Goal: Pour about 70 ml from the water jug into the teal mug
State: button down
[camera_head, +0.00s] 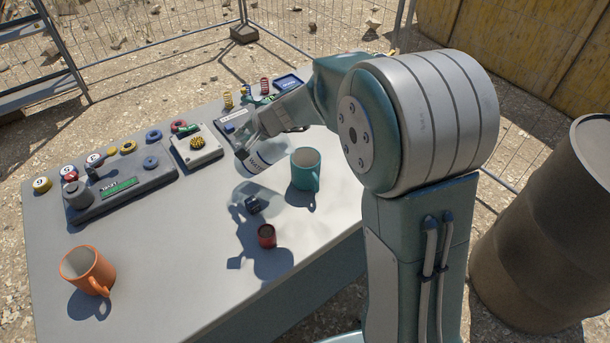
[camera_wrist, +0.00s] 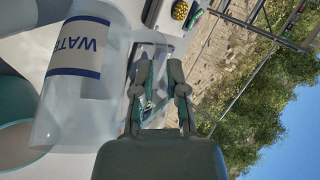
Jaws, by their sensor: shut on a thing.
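The water jug (camera_head: 262,158) is clear, with a white label and blue lettering. It is tilted in the air just left of the teal mug (camera_head: 305,170), which stands upright on the table. My gripper (camera_head: 268,124) is shut on the jug behind its label. In the wrist view the jug (camera_wrist: 78,48) fills the left side, next to my gripper's fingers (camera_wrist: 158,80). Its clear handle seems to lie between them. Part of the teal mug (camera_wrist: 22,150) shows below the jug at the left edge. I cannot tell the water level in either, or whether water is flowing.
An orange mug (camera_head: 87,270) stands at the table's front left. The front middle is clear.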

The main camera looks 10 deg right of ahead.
jog(key=shift+w+a+f+g+h+b, duration=0.15)
jog(key=shift+a+f+g+h+b, duration=0.2)
jog(key=shift+f+h+b, duration=0.3)
jog(key=shift+a+f, duration=0.15)
jog(key=shift+f, duration=0.05)
dwell(1.7)
jog(key=shift+w+a+f+n+h+b, duration=0.1)
jog(key=shift+a+f+n+h+b, duration=0.25)
jog(key=shift+h, duration=0.2)
jog(key=shift+w+a+f+n+g+h+b, duration=0.2)
jog(key=shift+w+a+f+g+h+b, duration=0.1)
jog(key=shift+a+f+h+b, duration=0.7)
jog(key=shift+w+a+f+n+g+h+b, duration=0.3)
jog(key=shift+a+f+h+b, duration=0.45)
jog(key=shift+h, duration=0.6)
jog(key=shift+w+a+f+n+g+h+b, duration=0.15)
jog(key=shift+w+a+f+g+h+b, duration=0.15)
jog(key=shift+a+f+h+b, duration=0.6)
